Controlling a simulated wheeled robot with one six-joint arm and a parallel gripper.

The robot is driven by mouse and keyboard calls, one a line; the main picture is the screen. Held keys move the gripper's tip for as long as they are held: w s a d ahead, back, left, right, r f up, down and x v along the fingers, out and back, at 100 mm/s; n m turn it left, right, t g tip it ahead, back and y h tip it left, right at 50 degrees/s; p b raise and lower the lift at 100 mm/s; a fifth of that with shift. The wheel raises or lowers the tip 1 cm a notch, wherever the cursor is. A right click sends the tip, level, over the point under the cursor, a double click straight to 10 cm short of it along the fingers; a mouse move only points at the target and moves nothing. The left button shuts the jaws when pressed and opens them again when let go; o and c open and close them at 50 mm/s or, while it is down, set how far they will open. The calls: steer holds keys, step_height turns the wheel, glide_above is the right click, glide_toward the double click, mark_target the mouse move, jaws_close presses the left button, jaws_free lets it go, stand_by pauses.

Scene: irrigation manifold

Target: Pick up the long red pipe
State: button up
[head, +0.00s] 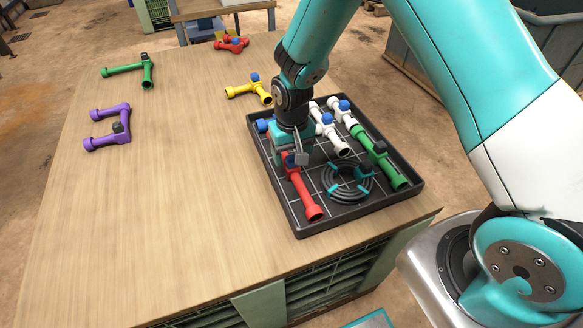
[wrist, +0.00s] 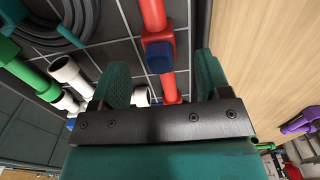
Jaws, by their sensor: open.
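The long red pipe (head: 308,199) lies in the black tray (head: 357,212), its near end toward the tray's front edge. Its far part is hidden behind my gripper (head: 297,158) in the head view. My gripper is open and points down over the pipe's upper part. In the wrist view, the red pipe (wrist: 153,14) with its blue valve (wrist: 160,57) runs between the two teal fingers of my gripper (wrist: 160,80). Gaps show on both sides of the pipe. I cannot tell how high the fingertips are above it.
The tray also holds white pipes (head: 331,137), a green pipe (head: 392,172) and a coiled black hose (head: 348,183). Outside it on the table lie a yellow pipe (head: 250,89), a purple pipe (head: 109,128), a green pipe (head: 129,70) and a red piece (head: 231,44).

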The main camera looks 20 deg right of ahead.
mark_target(292, 158)
steer(key=f, duration=0.4)
steer(key=shift+w+d+f+p, duration=0.1)
steer(key=shift+w+f+p, duration=0.1)
steer(key=shift+w+p, duration=0.15)
steer(key=shift+c, duration=0.4)
steer(key=c, duration=1)
